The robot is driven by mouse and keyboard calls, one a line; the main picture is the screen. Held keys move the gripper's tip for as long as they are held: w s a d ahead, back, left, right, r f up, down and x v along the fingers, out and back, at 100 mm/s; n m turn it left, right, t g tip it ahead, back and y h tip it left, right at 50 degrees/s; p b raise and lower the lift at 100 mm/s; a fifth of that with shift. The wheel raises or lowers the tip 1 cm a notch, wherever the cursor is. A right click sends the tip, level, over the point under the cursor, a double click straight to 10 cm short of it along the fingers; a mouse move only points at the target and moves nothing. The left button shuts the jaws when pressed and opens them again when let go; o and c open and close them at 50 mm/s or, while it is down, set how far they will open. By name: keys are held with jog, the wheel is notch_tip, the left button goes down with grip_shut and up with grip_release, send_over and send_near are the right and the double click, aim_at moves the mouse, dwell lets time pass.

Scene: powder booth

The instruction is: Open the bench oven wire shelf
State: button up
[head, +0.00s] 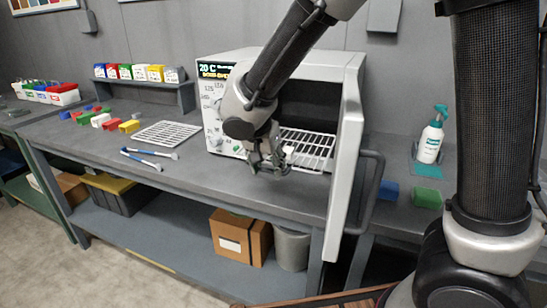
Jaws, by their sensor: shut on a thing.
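The bench oven (203,97) stands on the grey bench with its display lit and its door (345,150) swung open to the right. The wire shelf (308,150) shows inside the oven's dark cavity, its front edge near the opening. My gripper (272,166) is at the front left of the shelf, shut on the shelf's front part. My arm comes down from the top and hides part of the oven front and the shelf's left side. The exact contact of the fingers is small and partly hidden.
A white rack (166,133) and blue-handled tongs (149,158) lie left of the oven on the bench (205,178). Several coloured blocks lie farther left. A spray bottle (430,140) stands right of the open door, with blue and green blocks nearby.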

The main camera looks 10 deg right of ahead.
jog(key=shift+s+d+f, duration=0.1)
jog(key=shift+s+f, duration=0.25)
jog(key=shift+s, duration=0.25)
jog(key=o, duration=1.4)
jog(key=shift+r, duration=0.35)
jog(key=o, duration=0.7)
jog(key=v, duration=0.3)
jog(key=shift+a+r, duration=0.25)
jog(key=shift+r, duration=0.1)
jog(key=shift+o, duration=0.3)
jog(key=v, duration=0.8)
jog(key=shift+a+r, duration=0.1)
jog(key=shift+r, duration=0.05)
